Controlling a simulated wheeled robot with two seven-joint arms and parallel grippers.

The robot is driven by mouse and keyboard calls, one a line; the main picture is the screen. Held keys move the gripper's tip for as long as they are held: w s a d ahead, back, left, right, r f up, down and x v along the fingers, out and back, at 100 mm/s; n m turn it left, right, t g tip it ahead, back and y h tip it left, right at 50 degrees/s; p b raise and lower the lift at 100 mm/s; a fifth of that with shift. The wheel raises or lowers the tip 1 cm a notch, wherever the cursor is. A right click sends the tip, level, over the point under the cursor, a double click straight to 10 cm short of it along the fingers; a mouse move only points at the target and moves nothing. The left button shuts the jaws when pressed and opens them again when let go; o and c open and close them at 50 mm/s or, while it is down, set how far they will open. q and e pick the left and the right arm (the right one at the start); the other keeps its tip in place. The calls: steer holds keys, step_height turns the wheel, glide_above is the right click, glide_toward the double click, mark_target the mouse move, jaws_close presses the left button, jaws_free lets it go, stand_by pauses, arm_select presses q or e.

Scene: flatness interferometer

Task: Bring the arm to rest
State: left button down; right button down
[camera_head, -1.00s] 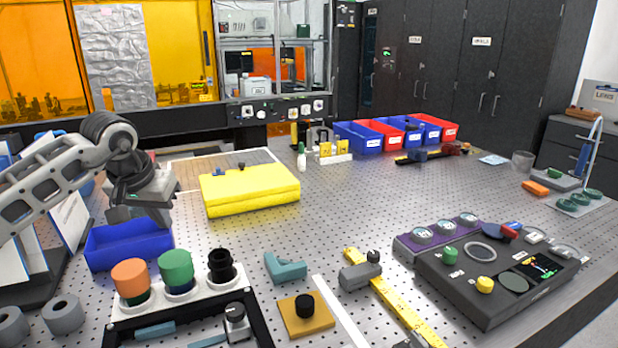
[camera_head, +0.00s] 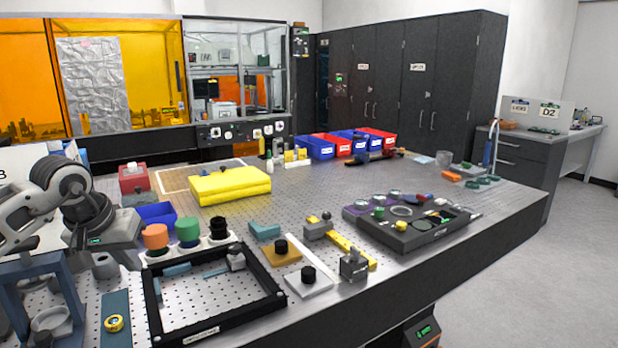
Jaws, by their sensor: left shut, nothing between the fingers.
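My left arm (camera_head: 65,200) comes in from the left edge, above the left part of the perforated table. My left gripper (camera_head: 130,262) is at the end of its dark wrist, fingers shut with nothing between them. It is just left of the orange-topped cylinder (camera_head: 155,236) and near the black frame (camera_head: 262,268); whether it touches anything is hard to tell. My right gripper and arm are not in view.
A yellow block (camera_head: 229,188) and a blue bin (camera_head: 157,213) stand behind the cylinders. A blue stand (camera_head: 72,285) is close below my left arm. A dark instrument panel (camera_head: 412,235) lies at right. Open floor (camera_head: 540,290) shows beyond the table's right edge.

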arm_select(q)
steer(key=w+d+f+h, duration=0.2)
steer(key=d+f, duration=0.2)
steer(key=d, duration=0.1)
steer(key=s+d+f+n+t+h, duration=0.1)
steer(key=s+d+n+h, duration=0.2)
steer(key=d+n+h, duration=0.35)
steer(key=s+d+f+n+t+h, duration=0.1)
steer(key=s+d+n+h, duration=0.25)
steer(key=d+n, duration=0.5)
steer(key=s+d+f+n+h, duration=0.2)
steer(key=s+d+n+h, duration=0.2)
steer(key=d+n, duration=0.35)
steer(key=s+a+f+n+t+y, duration=0.1)
steer(key=a+f+n+t+y, duration=0.3)
steer(key=n, duration=0.9)
steer(key=s+a+f+n+t+y, duration=0.15)
steer(key=f+n+t+y, duration=0.35)
steer(key=n, duration=0.9)
steer(key=s+a+f+n+g+y, duration=0.2)
steer(key=s+a+f+n, duration=0.1)
steer(key=s+f+n, duration=0.4)
steer(key=s+a+f+n+g+y, duration=0.3)
steer(key=s+f+n, duration=0.3)
steer(key=n, duration=0.6)
step_height(320, 180, down, 2)
steer(key=shift+s+f+g+y, duration=0.2)
steer(key=shift+s+g+y, duration=0.1)
steer(key=shift+s, duration=0.1)
steer(key=shift+a, duration=0.1)
